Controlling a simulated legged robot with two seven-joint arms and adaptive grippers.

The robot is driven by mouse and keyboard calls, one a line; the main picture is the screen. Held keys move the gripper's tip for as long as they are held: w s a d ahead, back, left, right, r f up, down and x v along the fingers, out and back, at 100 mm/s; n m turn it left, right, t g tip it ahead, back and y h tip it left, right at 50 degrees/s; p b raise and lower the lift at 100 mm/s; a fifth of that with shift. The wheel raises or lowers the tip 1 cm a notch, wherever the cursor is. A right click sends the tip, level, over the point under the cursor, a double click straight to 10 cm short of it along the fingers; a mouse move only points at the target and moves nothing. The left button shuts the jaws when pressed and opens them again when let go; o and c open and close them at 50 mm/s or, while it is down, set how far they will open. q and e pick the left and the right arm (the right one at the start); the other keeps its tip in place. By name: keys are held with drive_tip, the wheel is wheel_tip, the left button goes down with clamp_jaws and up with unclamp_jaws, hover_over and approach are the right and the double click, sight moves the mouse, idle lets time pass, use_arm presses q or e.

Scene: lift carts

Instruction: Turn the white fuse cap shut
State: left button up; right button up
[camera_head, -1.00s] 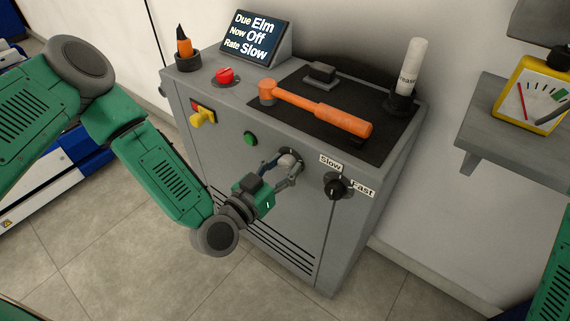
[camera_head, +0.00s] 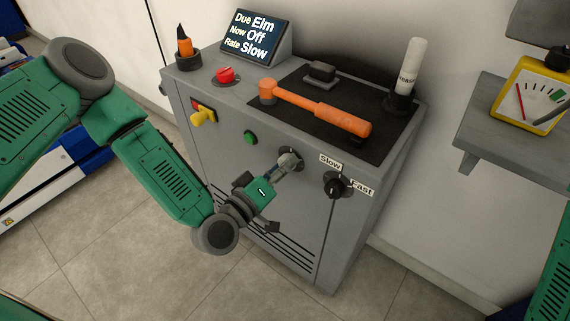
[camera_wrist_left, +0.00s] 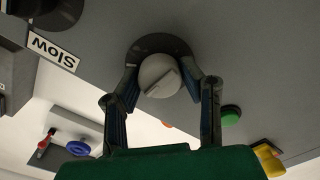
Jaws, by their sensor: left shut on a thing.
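The white fuse cap (camera_head: 290,159) sits on the front face of the grey cabinet, between the green button and the black rate knob. In the left wrist view the cap (camera_wrist_left: 160,75) is round with a raised ridge across it, and a dark ring lies behind it. My left gripper (camera_head: 287,164) reaches it from the front, and its fingers (camera_wrist_left: 162,88) are shut on the cap from both sides. The fingers hide part of the cap in the head view. Only a green part of my right arm shows at the right edge; its gripper is out of view.
The black knob (camera_head: 337,186) with Slow and Fast labels is close to the right of the cap. A green button (camera_head: 250,138) and a yellow switch (camera_head: 203,117) are to its left. An orange mallet (camera_head: 315,108) lies on top. The display (camera_head: 257,37) reads Due Elm, Now Off, Rate Slow.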

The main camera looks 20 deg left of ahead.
use_arm(q)
drive_tip(key=shift+a+f+n, duration=0.1)
drive_tip(key=shift+f+n, duration=0.05)
drive_tip(key=shift+n, duration=0.45)
drive_tip(key=o, duration=1.1)
drive_tip(key=shift+o, duration=0.2)
drive_tip(key=shift+s+a, duration=0.1)
drive_tip(key=v, duration=1.1)
drive_tip(key=shift+s+a, duration=0.15)
drive_tip(key=shift+s, duration=0.25)
